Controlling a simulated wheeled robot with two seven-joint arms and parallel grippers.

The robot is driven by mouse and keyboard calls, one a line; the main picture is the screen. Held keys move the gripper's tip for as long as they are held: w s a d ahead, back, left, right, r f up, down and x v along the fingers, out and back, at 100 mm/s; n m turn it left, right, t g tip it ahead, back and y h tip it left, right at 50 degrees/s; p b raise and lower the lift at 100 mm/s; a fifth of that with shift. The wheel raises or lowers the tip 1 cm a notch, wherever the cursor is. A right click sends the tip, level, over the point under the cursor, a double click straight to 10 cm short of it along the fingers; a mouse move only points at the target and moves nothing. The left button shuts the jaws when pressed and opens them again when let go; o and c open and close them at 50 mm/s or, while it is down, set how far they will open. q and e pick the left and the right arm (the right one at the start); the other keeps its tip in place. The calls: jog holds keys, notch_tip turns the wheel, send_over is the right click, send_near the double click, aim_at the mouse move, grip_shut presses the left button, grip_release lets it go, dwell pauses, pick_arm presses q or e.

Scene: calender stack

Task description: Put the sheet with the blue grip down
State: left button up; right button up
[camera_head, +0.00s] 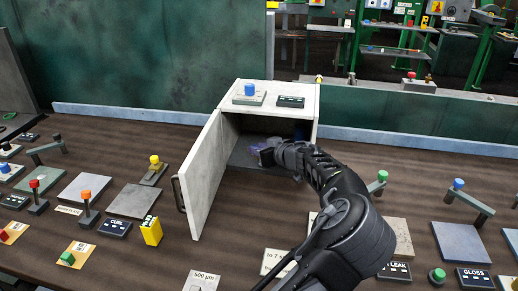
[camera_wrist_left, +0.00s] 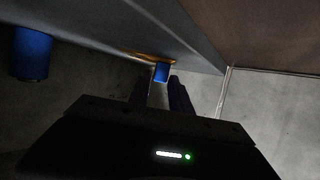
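My left gripper (camera_head: 264,151) reaches into the open light-grey cabinet (camera_head: 226,100), and its own wrist partly hides the inside. In the left wrist view, its two dark fingers (camera_wrist_left: 161,88) stand close on both sides of a small blue grip (camera_wrist_left: 161,72) and appear closed on it. The sheet under this grip is dim, and I cannot tell whether it touches the cabinet floor. A larger blue cylinder (camera_wrist_left: 30,53) stands apart at the left of that view. My right gripper is not in view.
The cabinet door (camera_head: 204,178) stands open toward the front left. A blue knob on a plate (camera_head: 249,88) and a dark label (camera_head: 290,101) sit on the cabinet top. A yellow block (camera_head: 151,231) and several plates, knobs and labels cover the bench. Bare bench lies before the cabinet.

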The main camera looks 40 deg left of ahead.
pick_arm(q)
jog(key=shift+o, duration=1.3)
jog(key=b+v, duration=0.1)
jog(key=v, duration=1.1)
